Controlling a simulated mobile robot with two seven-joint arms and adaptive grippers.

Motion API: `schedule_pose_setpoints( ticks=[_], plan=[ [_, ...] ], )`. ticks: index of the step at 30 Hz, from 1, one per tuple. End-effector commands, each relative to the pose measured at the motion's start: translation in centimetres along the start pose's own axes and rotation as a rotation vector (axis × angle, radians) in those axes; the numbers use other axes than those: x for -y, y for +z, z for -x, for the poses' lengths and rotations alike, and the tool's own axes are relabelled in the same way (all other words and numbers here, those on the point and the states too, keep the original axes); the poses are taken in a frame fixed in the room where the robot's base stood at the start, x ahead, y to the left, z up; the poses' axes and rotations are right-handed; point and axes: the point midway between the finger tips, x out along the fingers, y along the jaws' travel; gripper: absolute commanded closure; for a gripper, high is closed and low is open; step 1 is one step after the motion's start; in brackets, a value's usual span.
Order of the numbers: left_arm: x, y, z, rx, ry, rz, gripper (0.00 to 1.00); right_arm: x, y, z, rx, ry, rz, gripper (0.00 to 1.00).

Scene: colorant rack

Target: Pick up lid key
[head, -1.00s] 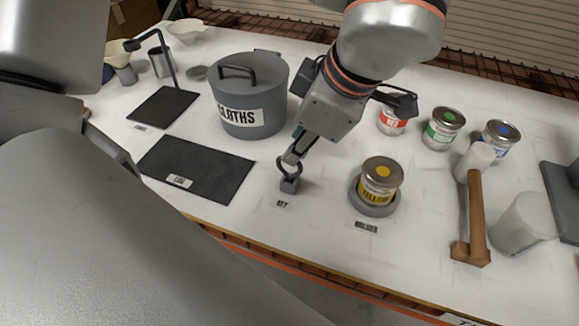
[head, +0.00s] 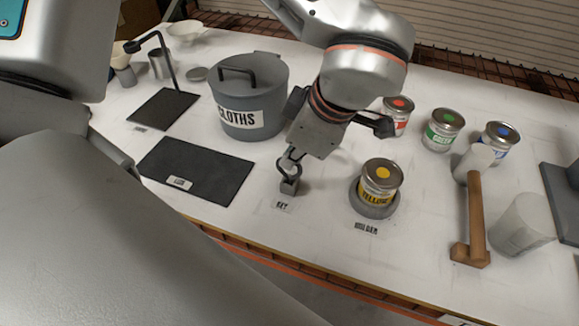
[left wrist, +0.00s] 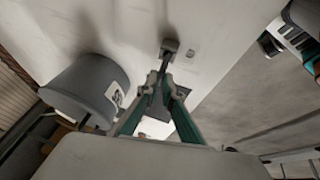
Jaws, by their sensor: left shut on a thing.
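The lid key (head: 284,172), a small dark ring-shaped piece, stands at the small grey block (head: 289,187) behind the KEY label (head: 282,206) near the table's front edge. My left gripper (head: 290,160) comes down from above and is shut on the key's upper part. In the left wrist view the fingertips (left wrist: 158,78) close around the key (left wrist: 165,61), with the block (left wrist: 171,45) just beyond. Whether the key is clear of the block cannot be told. My right gripper is not in view.
The yellow can (head: 380,181) sits in its round holder right of the key. The CLOTHS bin (head: 240,90) stands behind left, and a dark mat (head: 195,165) lies left. A mallet (head: 475,215), red (head: 400,112), green (head: 443,130) and blue cans (head: 497,138) are farther right.

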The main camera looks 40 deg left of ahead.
Motion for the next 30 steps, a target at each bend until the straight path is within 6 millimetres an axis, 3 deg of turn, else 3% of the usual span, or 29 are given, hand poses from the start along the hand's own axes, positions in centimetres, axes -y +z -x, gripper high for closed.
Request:
schedule_pose_setpoints(
  ticks=[8,14,30],
  plan=[
    [-0.2,-0.2,0.6,0.001,0.002,0.001,1.0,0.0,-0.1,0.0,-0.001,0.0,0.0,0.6],
    [-0.7,-1.1,2.9,0.003,0.003,0.004,1.0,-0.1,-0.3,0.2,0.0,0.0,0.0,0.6],
    [-3.3,-6.2,15.2,0.003,0.004,0.003,1.0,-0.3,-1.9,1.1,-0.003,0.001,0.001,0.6]
  ],
)
